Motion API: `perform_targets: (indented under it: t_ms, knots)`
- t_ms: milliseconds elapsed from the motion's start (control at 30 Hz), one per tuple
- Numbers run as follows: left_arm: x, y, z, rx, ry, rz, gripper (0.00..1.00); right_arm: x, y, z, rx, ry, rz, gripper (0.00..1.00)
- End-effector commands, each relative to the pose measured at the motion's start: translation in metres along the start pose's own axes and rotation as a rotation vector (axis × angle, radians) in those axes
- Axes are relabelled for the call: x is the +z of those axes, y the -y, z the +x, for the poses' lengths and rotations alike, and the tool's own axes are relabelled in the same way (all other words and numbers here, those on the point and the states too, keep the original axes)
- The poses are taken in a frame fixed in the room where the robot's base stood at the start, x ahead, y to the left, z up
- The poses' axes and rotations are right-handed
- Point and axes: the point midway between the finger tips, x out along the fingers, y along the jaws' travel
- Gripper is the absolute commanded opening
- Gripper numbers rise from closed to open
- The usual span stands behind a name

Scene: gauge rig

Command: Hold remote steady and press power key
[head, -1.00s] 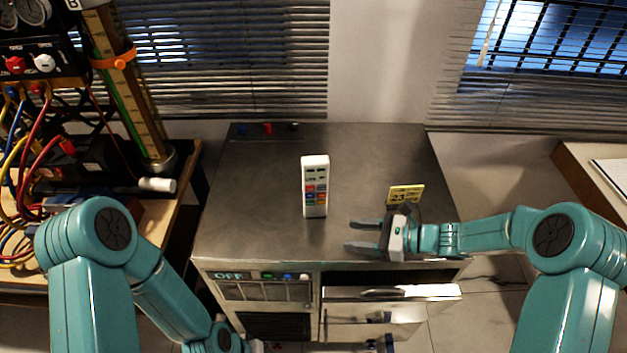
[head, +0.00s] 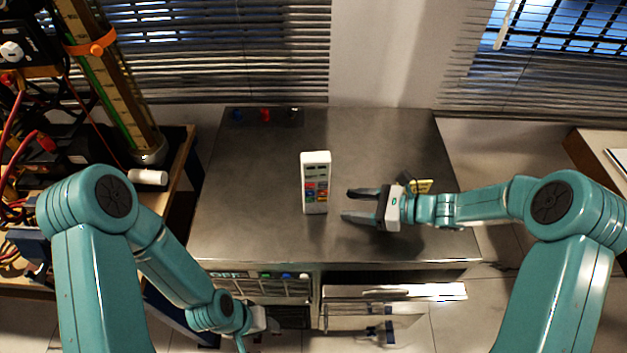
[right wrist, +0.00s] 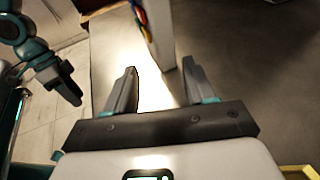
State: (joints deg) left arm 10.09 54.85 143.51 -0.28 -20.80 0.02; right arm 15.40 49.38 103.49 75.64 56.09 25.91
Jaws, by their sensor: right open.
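The white remote (head: 316,185) stands upright on the metal cabinet top (head: 260,190), its coloured keys facing me. My right gripper (head: 346,203) is open and empty, just right of the remote, its fingers pointing left towards it. A gap shows between the fingertips and the remote. In the right wrist view the remote (right wrist: 163,32) shows edge-on beyond the two spread fingers (right wrist: 160,75). My left gripper (head: 252,332) is low, in front of the cabinet and cut by the frame's bottom edge. Its dark fingers show in the right wrist view (right wrist: 64,86), but their opening is unclear.
A yellow label (head: 422,186) stands behind my right gripper. Coloured knobs (head: 265,115) sit at the back left of the top. An open drawer (head: 390,292) juts out at the cabinet front. A cluttered bench (head: 178,165) is at left. The top left of the remote is clear.

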Motion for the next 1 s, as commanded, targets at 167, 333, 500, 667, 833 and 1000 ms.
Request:
perform_targets:
  t_ms: [167, 333, 500, 667, 833, 1000]
  knots:
    - [0.000, 0.003, 0.008, 0.000, 0.000, 0.000, 0.43, -0.003, -0.003, 0.026, 0.003, 0.000, 0.001, 0.54]
    - [0.000, 0.005, 0.013, 0.000, 0.000, 0.000, 0.43, -0.003, -0.003, 0.054, 0.003, 0.000, 0.000, 0.54]
    - [0.000, 0.010, 0.028, 0.000, 0.001, 0.000, 0.43, -0.004, -0.002, 0.078, 0.002, 0.000, 0.000, 0.54]
    - [-0.001, 0.012, 0.033, 0.000, 0.000, 0.000, 0.43, -0.002, 0.000, 0.090, 0.002, 0.000, -0.001, 0.54]
    - [-0.001, 0.012, 0.033, 0.000, 0.000, 0.000, 0.43, -0.001, 0.001, 0.093, 0.000, 0.000, 0.002, 0.54]
    - [-0.001, 0.012, 0.033, 0.000, 0.000, 0.000, 0.43, 0.000, 0.001, 0.093, 0.000, 0.000, 0.002, 0.54]
